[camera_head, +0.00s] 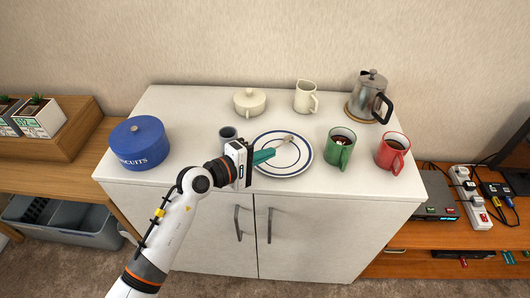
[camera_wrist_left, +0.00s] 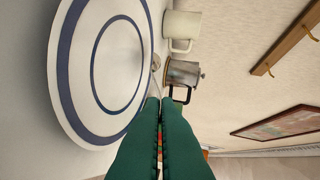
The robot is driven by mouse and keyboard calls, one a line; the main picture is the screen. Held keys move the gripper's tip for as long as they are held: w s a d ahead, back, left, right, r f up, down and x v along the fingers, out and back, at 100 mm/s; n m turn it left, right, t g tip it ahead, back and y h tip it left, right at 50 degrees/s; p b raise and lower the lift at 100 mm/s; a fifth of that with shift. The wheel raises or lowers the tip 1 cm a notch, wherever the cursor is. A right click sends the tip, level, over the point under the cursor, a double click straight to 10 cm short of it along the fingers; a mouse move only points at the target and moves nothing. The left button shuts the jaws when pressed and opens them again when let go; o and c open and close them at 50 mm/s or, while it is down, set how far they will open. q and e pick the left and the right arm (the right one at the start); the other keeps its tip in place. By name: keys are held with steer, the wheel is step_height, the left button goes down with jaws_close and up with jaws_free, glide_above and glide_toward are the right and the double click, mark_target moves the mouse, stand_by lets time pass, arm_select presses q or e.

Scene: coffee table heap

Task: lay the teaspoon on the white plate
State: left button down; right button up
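The white plate (camera_head: 283,174) with blue rings lies on the white cabinet top. It fills the left of the left wrist view (camera_wrist_left: 67,60). My left gripper (camera_head: 272,153) reaches in low over the plate's left part, its green fingers pointing right. The fingers are closed together in the left wrist view (camera_wrist_left: 160,102), with the teaspoon (camera_wrist_left: 155,66) sticking out beyond their tips. In the head view the teaspoon (camera_head: 287,139) shows over the plate. Whether it touches the plate, I cannot tell. My right gripper is in neither view.
A blue biscuit tin (camera_head: 138,146) is at left. A lidded cream bowl (camera_head: 249,102), a cream jug (camera_head: 305,97) and a metal pot (camera_head: 368,96) stand behind. Green (camera_head: 339,150) and red (camera_head: 392,153) mugs are at right.

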arm_select(q)
steer(key=shift+f, duration=0.15)
steer(key=c, duration=1.6)
jaws_free()
step_height(320, 180, up, 6)
steer(key=s+a+p, duration=0.2)
steer(key=p, duration=0.2)
steer(key=shift+f, duration=0.15)
steer(key=shift+a, duration=0.1)
